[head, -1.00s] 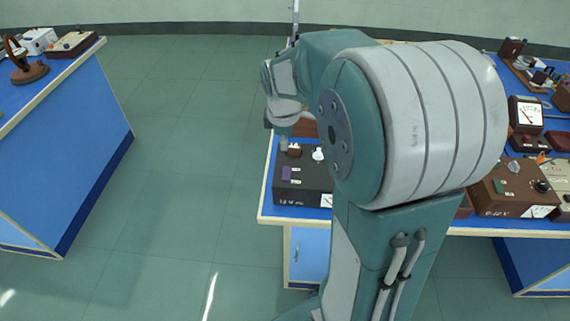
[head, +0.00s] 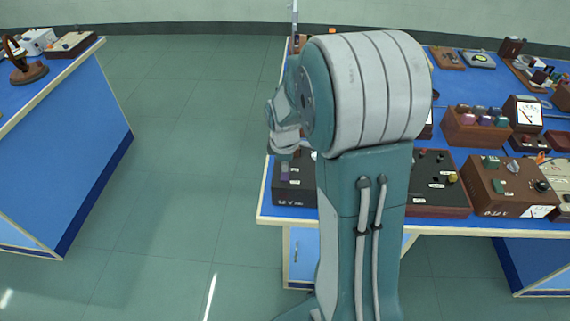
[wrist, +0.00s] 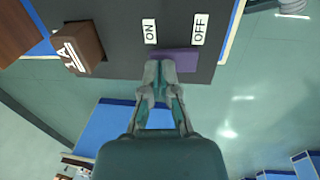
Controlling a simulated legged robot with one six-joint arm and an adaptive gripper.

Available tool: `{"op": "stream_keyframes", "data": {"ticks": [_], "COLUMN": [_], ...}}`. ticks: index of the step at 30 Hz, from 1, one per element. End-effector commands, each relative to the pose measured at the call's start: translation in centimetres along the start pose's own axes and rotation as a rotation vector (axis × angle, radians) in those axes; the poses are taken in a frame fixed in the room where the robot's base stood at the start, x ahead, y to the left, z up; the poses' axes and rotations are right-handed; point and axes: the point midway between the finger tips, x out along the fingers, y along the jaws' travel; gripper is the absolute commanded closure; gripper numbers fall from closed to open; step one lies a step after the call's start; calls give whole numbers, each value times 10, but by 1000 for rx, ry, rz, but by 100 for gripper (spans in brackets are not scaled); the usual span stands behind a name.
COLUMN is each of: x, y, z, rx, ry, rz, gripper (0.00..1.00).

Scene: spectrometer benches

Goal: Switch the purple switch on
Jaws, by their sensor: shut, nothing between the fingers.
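The purple switch (wrist: 182,60) is on a dark box (wrist: 125,20) in the wrist view, beside the white ON label (wrist: 150,31) and OFF label (wrist: 199,29). My gripper (wrist: 160,66) is shut and empty, with its fingertips at the switch's left part, near the ON label. The fingers cover part of the switch; I cannot tell whether they touch it. In the head view, the dark box (head: 290,195) stands at the bench's front left corner, partly hidden by my arm.
A brown block (wrist: 80,46) stands on the box left of the fingers. In the head view, more instruments stand to the right, including a brown box (head: 510,190) and a meter (head: 525,113). Open floor (head: 190,150) lies between this bench and the left bench (head: 60,150).

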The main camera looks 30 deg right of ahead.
Motion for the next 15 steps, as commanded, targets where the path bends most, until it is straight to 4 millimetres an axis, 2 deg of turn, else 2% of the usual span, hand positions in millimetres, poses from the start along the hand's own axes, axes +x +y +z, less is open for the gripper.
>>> {"op": "stream_keyframes", "data": {"ticks": [3, 15], "x": [5, 2], "y": [2, -4], "z": [0, 0], "rx": [3, 1], "ry": [-2, -3], "rz": [-43, -44], "gripper": [100, 100]}}
